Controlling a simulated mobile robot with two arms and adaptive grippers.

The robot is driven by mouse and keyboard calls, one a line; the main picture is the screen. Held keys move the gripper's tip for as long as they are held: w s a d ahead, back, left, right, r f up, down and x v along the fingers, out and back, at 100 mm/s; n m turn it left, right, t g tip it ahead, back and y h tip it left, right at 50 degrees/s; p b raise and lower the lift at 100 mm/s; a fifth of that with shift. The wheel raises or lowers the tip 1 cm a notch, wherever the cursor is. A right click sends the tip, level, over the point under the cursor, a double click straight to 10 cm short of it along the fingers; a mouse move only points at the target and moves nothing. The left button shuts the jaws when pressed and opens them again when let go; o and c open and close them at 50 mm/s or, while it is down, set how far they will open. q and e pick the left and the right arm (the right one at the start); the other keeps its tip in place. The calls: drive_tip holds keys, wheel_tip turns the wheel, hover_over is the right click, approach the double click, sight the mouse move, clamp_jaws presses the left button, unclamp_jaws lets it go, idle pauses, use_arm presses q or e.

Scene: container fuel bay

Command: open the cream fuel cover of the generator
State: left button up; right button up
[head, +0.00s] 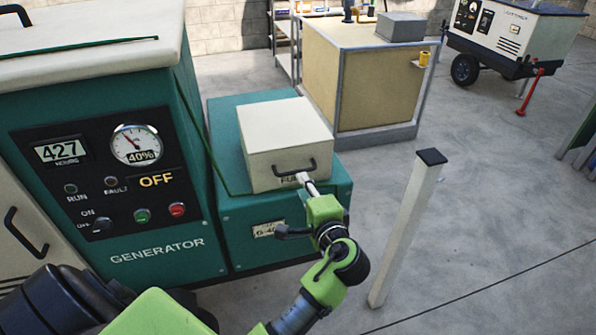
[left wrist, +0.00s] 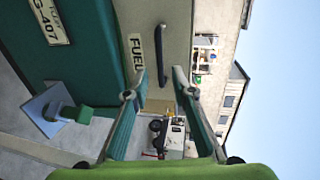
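The cream fuel cover (head: 270,130) is a box-shaped lid on the low green section of the generator (head: 165,262). It looks closed. Its dark bar handle (head: 284,172) is on the front face, above the FUEL label. My left gripper (head: 304,178) is at the handle's right end, partly covering the label. In the left wrist view, its two fingers (left wrist: 160,80) are spread apart, with the handle (left wrist: 162,55) ahead and its lower end between the tips. I cannot tell whether they touch it. The FUEL label (left wrist: 138,52) is beside the handle. My right gripper is not in view.
A cream post with a dark cap (head: 410,225) stands on the floor right of my left arm. The tall control section with gauge (head: 137,145) is at left.

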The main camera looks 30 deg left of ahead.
sight(295, 172)
use_arm(q)
drive_tip(key=x, duration=0.8)
drive_tip(key=shift+w+a+f, duration=0.1)
drive_tip(key=shift+w+a, duration=0.1)
drive_tip(key=shift+w, duration=0.05)
drive_tip(key=shift+p, duration=0.3)
clamp_jaws()
